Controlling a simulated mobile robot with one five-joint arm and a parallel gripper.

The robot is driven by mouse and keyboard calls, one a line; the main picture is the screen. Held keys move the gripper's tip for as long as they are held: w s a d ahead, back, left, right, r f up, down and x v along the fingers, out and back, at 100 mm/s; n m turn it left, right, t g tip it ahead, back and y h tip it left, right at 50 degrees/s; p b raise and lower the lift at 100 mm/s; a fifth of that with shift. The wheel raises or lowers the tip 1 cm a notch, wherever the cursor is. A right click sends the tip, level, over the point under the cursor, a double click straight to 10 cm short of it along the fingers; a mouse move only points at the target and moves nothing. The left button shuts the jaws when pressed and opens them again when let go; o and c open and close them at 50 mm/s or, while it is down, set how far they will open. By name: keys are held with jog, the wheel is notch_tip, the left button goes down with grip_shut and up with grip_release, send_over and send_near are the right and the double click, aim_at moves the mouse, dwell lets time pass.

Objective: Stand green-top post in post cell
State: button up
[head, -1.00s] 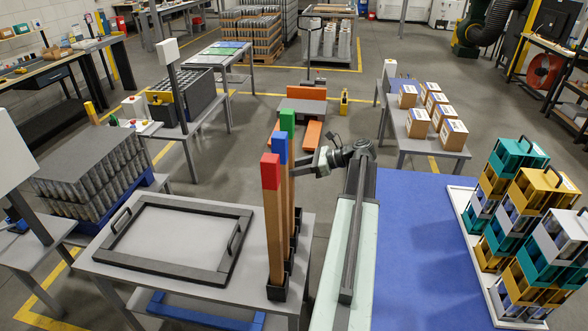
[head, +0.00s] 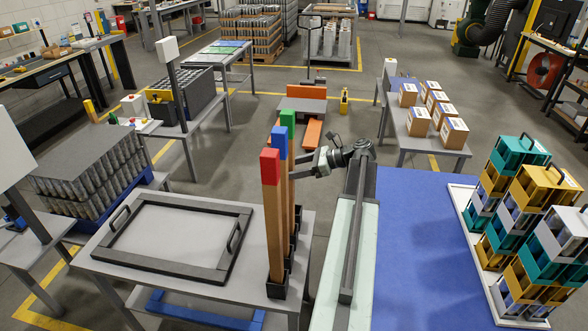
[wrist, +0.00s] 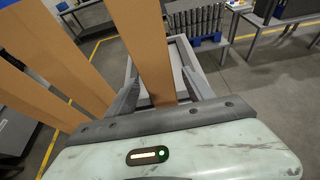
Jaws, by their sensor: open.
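The green-top post (head: 287,119) stands upright, farthest back in a row of three brown posts. Its foot is mostly hidden behind the nearer posts and appears to be at the row of black cells (head: 278,287) along the grey table's right edge. The blue-top post (head: 279,147) and red-top post (head: 270,168) stand in front of it. My gripper (head: 300,165) is at the green-top post from the right. In the wrist view a brown post (wrist: 148,50) passes between the open fingers of my gripper (wrist: 162,98). I cannot tell whether either finger touches it.
The grey table (head: 205,285) also carries a dark frame (head: 150,262) with two handles. A blue surface (head: 420,240) and stacked coloured carriers (head: 540,190) lie to the right. The other two posts stand close beside my gripper, leaving little room on that side.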

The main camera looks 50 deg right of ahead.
jog(key=p+v, duration=0.3)
jog(key=v, duration=0.4)
jog(key=shift+s+d, duration=0.25)
jog(key=shift+s, duration=0.1)
jog(key=shift+r, duration=0.1)
